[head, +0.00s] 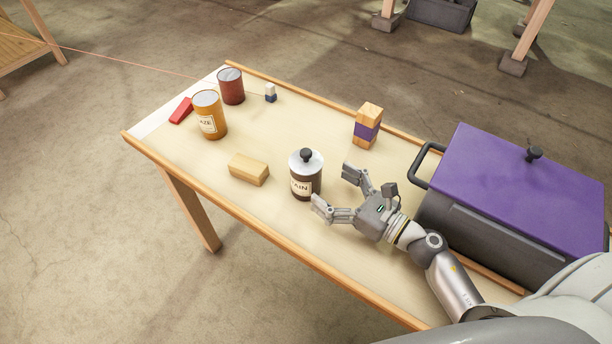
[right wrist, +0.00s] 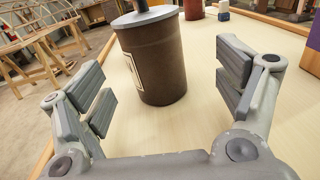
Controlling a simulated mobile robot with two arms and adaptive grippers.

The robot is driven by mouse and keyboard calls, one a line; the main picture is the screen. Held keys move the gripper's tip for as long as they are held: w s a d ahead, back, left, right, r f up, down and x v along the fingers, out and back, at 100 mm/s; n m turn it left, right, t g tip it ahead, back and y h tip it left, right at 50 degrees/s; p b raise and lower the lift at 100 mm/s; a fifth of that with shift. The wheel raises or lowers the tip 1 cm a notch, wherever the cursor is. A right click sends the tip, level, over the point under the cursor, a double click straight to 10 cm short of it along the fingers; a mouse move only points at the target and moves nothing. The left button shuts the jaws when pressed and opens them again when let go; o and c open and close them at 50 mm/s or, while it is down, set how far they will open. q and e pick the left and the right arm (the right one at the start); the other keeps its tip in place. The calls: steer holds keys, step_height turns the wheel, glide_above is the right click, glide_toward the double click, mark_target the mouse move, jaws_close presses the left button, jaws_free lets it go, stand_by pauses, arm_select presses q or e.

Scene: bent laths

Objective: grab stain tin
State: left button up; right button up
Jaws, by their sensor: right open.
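The stain tin (head: 305,177) is a dark brown can with a pale label reading "AIN" and a grey lid with a black knob. It stands upright on the table. My right gripper (head: 334,189) is open beside it, its fingers pointing toward the tin. In the right wrist view the tin (right wrist: 151,62) stands just ahead of and between the spread fingers (right wrist: 168,92), with its top cut off by the frame edge. I see no contact between fingers and tin. My left gripper is not in view.
On the table (head: 270,218) are a wooden block (head: 249,169), a glaze tin (head: 209,115), a dark red can (head: 231,86), a red wedge (head: 181,110), a small white-and-blue block (head: 270,92) and a wood-and-purple block stack (head: 367,126). A purple-lidded grey box (head: 520,185) stands at right.

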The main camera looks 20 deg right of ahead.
mark_target(319, 182)
steer(key=shift+x, duration=0.9)
steer(key=shift+w+a+r+p, duration=0.1)
steer(key=shift+w+a+p, duration=0.25)
steer(key=shift+p, duration=0.05)
steer(key=x, duration=0.1)
steer(key=p+x, duration=0.1)
steer(key=x, duration=0.1)
steer(key=shift+w+a, duration=0.1)
steer(key=shift+a, duration=0.3)
steer(key=shift+w+a, duration=0.2)
steer(key=shift+w, duration=0.15)
steer(key=c, duration=1.3)
